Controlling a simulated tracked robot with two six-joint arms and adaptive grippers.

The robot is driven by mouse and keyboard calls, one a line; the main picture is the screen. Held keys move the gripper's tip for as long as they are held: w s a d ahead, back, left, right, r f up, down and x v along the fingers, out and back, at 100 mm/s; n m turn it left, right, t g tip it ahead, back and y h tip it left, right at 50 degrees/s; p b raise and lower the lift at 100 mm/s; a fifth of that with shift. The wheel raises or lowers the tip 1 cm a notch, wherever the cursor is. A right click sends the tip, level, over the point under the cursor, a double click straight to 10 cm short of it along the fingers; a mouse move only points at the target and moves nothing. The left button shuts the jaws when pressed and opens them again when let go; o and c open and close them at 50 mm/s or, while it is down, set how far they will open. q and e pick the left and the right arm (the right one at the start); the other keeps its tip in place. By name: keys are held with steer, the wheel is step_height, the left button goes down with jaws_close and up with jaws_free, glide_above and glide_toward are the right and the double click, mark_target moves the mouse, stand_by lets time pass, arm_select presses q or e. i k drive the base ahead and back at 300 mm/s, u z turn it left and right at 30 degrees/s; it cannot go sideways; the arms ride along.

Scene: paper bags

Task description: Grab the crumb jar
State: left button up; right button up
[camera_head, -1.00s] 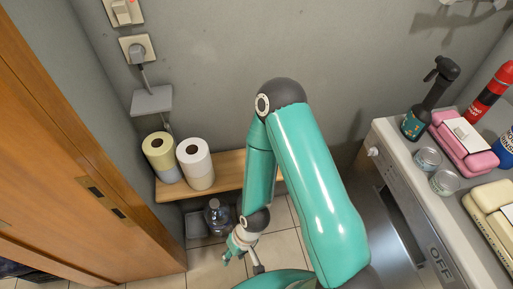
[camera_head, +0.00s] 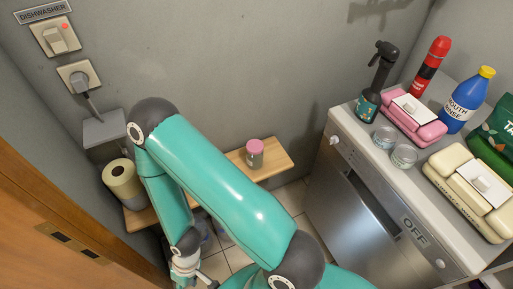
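A small jar with a pink lid (camera_head: 254,153) stands upright on the right part of the low wooden shelf (camera_head: 280,163); I see no label that confirms it as the crumb jar. Two small clear glass jars, one (camera_head: 384,137) and another (camera_head: 404,156), stand on top of the dishwasher. My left gripper (camera_head: 198,281) hangs low at the lower left, below and left of the shelf jar and apart from it. It is small and partly cut off by the frame edge, so its finger opening is unclear. My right gripper is not in view.
The dishwasher (camera_head: 345,200) stands at the right. A paper roll stack (camera_head: 123,183) stands at the shelf's left.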

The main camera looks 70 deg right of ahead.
mark_target(254, 161)
steer(key=z, duration=0.05)
steer(key=k, duration=0.5)
steer(key=z, duration=0.95)
steer(key=i, duration=0.7)
steer(key=z, duration=0.1)
